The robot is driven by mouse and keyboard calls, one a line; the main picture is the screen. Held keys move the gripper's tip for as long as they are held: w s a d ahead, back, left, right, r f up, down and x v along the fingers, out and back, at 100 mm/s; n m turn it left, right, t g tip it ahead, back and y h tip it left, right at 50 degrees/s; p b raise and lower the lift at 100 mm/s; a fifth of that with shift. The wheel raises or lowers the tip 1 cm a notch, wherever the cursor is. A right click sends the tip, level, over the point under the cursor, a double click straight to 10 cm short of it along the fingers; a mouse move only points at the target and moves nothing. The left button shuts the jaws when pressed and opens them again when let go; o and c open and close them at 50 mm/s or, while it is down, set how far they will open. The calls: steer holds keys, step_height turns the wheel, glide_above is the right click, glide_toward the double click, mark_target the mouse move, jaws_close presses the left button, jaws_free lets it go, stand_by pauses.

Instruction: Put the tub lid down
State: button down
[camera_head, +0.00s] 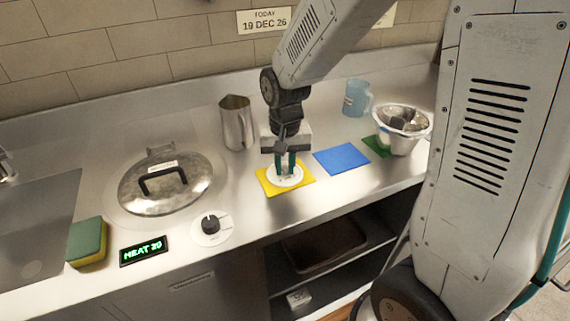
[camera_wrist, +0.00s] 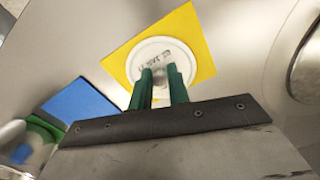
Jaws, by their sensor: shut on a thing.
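The tub lid (camera_head: 284,178) is a small white disc at the yellow mat (camera_head: 306,184) on the steel counter. In the wrist view the lid (camera_wrist: 152,56) shows dark lettering, and the yellow mat (camera_wrist: 200,49) surrounds it. Whether the lid touches the mat or hangs just above it, I cannot tell. My gripper (camera_head: 285,166) points down over the lid, and its green fingers are shut on it. In the wrist view my gripper (camera_wrist: 160,74) reaches to the lid's middle; the fingertips hide the part they hold.
A blue mat (camera_head: 342,159) lies to the right, then a green mat (camera_head: 376,146) by a steel bowl (camera_head: 403,138). A metal jug (camera_head: 236,124) and blue pitcher (camera_head: 356,98) stand behind. A lidded pot (camera_head: 170,187), dial (camera_head: 210,227) and sponge (camera_head: 87,242) are left.

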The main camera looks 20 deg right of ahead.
mark_target(285, 169)
steer(key=shift+f, duration=0.1)
steer(key=c, duration=1.3)
jaws_free()
step_height(285, 169, up, 12)
steer(key=s+d+r+n, duration=0.1)
steer(key=s, duration=0.6)
steer(key=s+d+r+n, duration=0.1)
steer(key=s, duration=0.6)
steer(key=s+d+r+n+t, duration=0.1)
steer(key=s+r, duration=0.1)
steer(key=s, duration=0.6)
steer(key=shift+d+n, duration=0.1)
steer(key=shift+n, duration=0.2)
